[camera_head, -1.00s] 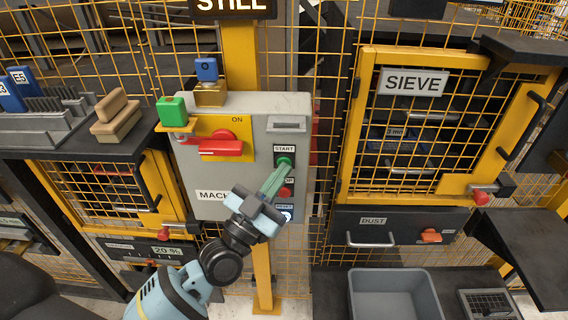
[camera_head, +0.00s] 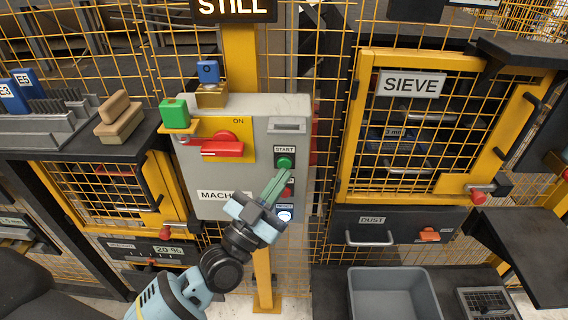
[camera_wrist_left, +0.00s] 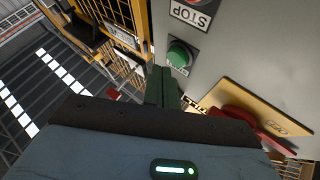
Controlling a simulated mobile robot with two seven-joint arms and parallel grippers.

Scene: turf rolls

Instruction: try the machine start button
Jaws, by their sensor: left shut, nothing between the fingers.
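The green start button (camera_head: 284,163) sits under a START label on the grey machine box (camera_head: 212,180). It also shows in the left wrist view (camera_wrist_left: 180,54), upside down, with a STOP label (camera_wrist_left: 190,14) beyond it. My left gripper (camera_head: 286,173) is shut and empty, its green fingers pointing up at the panel just below the button. In the left wrist view the fingertips (camera_wrist_left: 161,76) are beside the button, apparently with a small gap. My right gripper is not in view.
A red rotary handle (camera_head: 222,147) on a yellow plate marked ON is left of the button. A green block (camera_head: 174,113) and a blue padlock-like piece (camera_head: 208,71) are above. A sign (camera_head: 234,8) reads STILL. The sieve cage (camera_head: 355,130) stands to the right.

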